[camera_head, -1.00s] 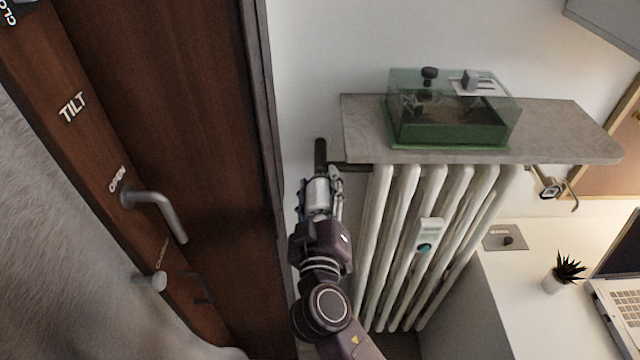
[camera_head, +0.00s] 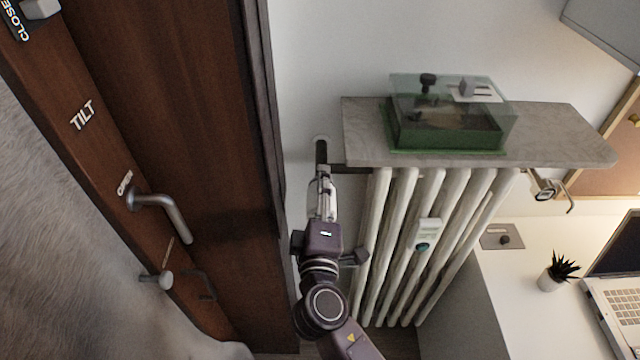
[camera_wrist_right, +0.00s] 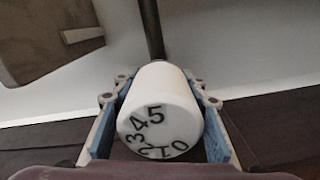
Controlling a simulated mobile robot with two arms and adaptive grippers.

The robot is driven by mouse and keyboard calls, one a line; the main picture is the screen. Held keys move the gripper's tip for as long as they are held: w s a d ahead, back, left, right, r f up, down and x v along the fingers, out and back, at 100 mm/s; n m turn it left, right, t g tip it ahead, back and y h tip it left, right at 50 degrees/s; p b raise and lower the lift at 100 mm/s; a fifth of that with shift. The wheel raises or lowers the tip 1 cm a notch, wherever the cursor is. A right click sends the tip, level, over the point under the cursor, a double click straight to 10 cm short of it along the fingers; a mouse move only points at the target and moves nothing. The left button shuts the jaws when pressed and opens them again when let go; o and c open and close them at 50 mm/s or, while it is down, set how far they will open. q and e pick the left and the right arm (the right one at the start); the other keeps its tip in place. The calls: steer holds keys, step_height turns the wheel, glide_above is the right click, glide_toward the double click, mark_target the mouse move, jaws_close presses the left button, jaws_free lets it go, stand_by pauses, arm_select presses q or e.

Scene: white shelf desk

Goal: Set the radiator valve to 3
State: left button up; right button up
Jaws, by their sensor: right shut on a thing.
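The radiator valve (camera_wrist_right: 160,112) is a white round knob with black numerals 0 to 5 on its end face, seen large in the right wrist view. The 5 is at the top of the face, the 4 and 3 are at the left, and the 0 is at the lower right. My right gripper (camera_head: 322,180) is shut on the knob, with one blue-padded finger on each side. In the head view the fingers partly hide the knob below a dark pipe (camera_head: 321,151). No pointer mark is clear. My left gripper is not in view.
The white radiator (camera_head: 400,215) stands right of my right arm, under a grey shelf (camera_head: 560,135) holding a green glass-topped box (camera_head: 445,130). A brown door frame with a metal handle (camera_head: 165,208) is at the left. A desk with a laptop (camera_head: 610,300) is at the right.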

stand_by(0.4)
steer(key=o, duration=1.2)
steer(key=shift+s, duration=0.1)
steer(key=s, duration=1.2)
